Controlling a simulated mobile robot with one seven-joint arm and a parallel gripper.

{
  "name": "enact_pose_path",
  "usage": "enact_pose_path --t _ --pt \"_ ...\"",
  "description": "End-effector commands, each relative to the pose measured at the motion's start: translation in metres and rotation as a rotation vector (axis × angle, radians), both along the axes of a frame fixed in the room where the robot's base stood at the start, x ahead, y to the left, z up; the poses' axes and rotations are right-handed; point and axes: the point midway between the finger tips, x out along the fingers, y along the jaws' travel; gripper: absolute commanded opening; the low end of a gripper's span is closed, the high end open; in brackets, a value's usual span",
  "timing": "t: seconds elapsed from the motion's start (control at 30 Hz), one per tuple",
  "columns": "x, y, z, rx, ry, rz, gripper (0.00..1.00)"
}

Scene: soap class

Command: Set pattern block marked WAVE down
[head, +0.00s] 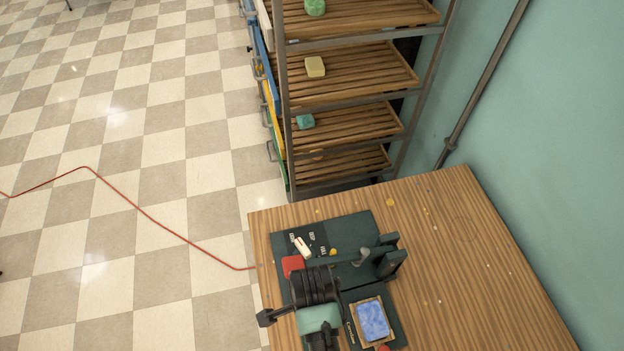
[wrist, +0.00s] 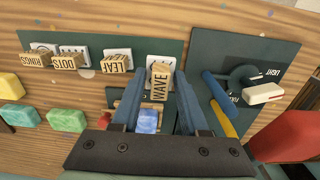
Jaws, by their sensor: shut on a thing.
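The wooden pattern block marked WAVE (wrist: 160,83) is between the fingertips of my gripper (wrist: 160,88) in the wrist view, its lettering running lengthwise. My gripper is shut on it. Behind its top end is a white label (wrist: 162,62) on the dark green board (wrist: 140,50); I cannot tell whether the block touches the board. Blocks marked LEAF (wrist: 115,64), DOTS (wrist: 68,62) and RINGS (wrist: 34,61) stand in a row to its left. In the head view my arm shows at the bottom, and I cannot make out the block.
A blue soap bar (head: 373,321) lies in a wooden frame, also seen below the WAVE block (wrist: 148,121). A dark green press (head: 385,257) and white-handled lever (head: 302,247) are close by. Yellow (wrist: 12,86) and green (wrist: 66,120) soaps lie left. The table's right side (head: 470,260) is mostly free.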

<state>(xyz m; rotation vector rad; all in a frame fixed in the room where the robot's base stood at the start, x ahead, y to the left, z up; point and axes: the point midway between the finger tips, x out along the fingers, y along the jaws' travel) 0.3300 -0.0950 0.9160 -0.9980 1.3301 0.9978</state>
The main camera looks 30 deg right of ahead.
Motion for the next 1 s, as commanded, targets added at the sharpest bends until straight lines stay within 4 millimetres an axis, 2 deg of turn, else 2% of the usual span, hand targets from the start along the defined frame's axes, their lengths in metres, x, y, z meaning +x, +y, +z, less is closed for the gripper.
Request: enact_pose_path --t 0.4,0.87,0.9,1.0 --pt "0.0 0.0 -0.05 0.0 0.001 0.003 0.0" --pt "0.0 0.0 -0.059 0.0 -0.001 0.003 0.0" --pt "0.0 0.0 -0.058 -0.001 -0.002 0.003 0.51" --pt "0.0 0.0 -0.058 0.0 -0.001 0.003 0.69"
